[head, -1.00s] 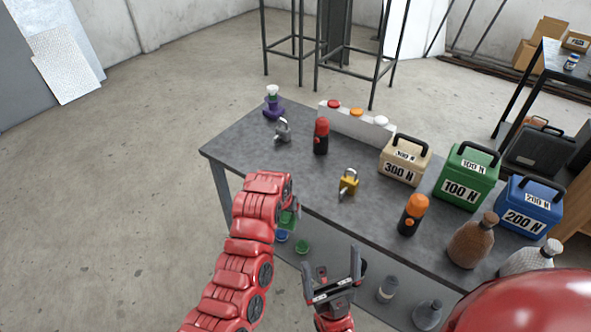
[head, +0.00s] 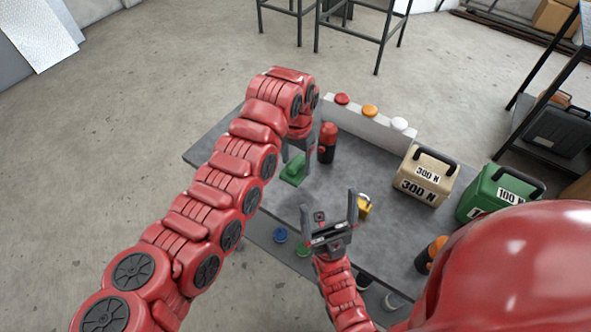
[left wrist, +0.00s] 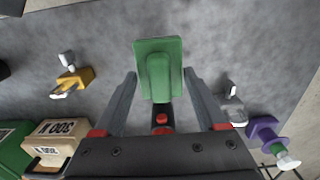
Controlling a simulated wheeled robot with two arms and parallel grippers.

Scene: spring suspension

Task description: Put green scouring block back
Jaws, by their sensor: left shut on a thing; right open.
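The green scouring block (head: 292,172) is at the far left part of the grey table, below my left gripper (head: 298,158). The left wrist view shows the green block (left wrist: 158,65) between the two fingers of the left gripper (left wrist: 160,84), which is shut on it. I cannot tell whether the block touches the tabletop.
A black and red bottle (head: 327,143) stands right of the left gripper. A white button box (head: 365,126) stands behind.

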